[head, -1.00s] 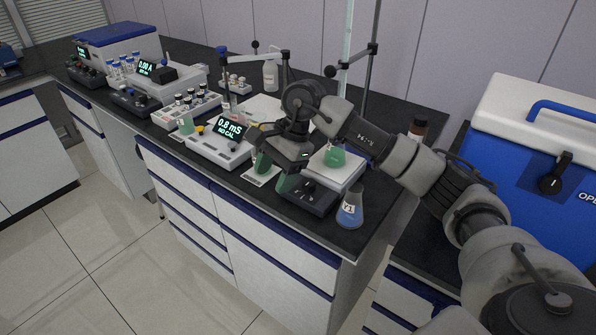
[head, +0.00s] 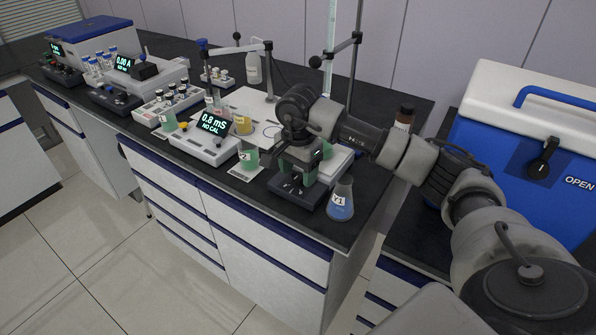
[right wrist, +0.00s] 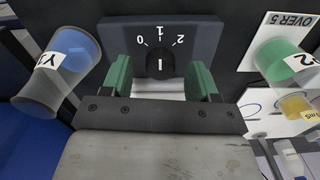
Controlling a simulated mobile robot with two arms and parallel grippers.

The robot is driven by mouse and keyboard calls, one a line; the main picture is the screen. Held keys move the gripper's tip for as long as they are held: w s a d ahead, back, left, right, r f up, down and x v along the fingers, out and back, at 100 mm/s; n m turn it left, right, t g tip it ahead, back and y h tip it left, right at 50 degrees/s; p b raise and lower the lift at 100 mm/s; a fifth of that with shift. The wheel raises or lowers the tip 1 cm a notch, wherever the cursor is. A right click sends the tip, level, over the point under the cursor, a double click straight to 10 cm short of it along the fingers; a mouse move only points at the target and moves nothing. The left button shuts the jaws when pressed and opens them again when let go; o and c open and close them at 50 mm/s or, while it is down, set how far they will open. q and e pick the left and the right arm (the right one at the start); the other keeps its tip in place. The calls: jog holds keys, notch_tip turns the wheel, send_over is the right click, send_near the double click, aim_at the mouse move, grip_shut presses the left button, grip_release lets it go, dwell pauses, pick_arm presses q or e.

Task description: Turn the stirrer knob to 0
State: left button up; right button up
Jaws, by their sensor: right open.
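The stirrer (head: 290,190) stands near the bench's front right corner, its dark front box below my right gripper (head: 298,172). In the right wrist view, its round black stirrer knob (right wrist: 160,62) is on a dark panel (right wrist: 205,35) marked 0, 1 and 2, which appear upside down. The knob's white line is upright, in line with the 1; the 0 is to the left. My right gripper (right wrist: 161,80) is open, its green fingers on either side of the knob with gaps showing. I cannot tell its depth exactly. My left gripper is not in view.
A flask of blue liquid (head: 341,202) stands just right of the stirrer. A green beaker (head: 249,158) and a meter reading 0.8 mS (head: 205,145) stand left. A clamp stand (head: 352,70) rises behind. A blue cool box (head: 520,170) is at the right.

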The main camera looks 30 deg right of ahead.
jog(key=shift+f, duration=0.35)
jog(key=c, duration=0.9)
jog(key=shift+c, duration=0.2)
jog(key=n+b, duration=0.2)
jog(key=n, duration=0.1)
jog(key=shift+f+n, duration=0.1)
jog(key=shift+n, duration=0.3)
jog(key=shift+n+b, duration=1.15)
jog(key=shift+n, duration=1.45)
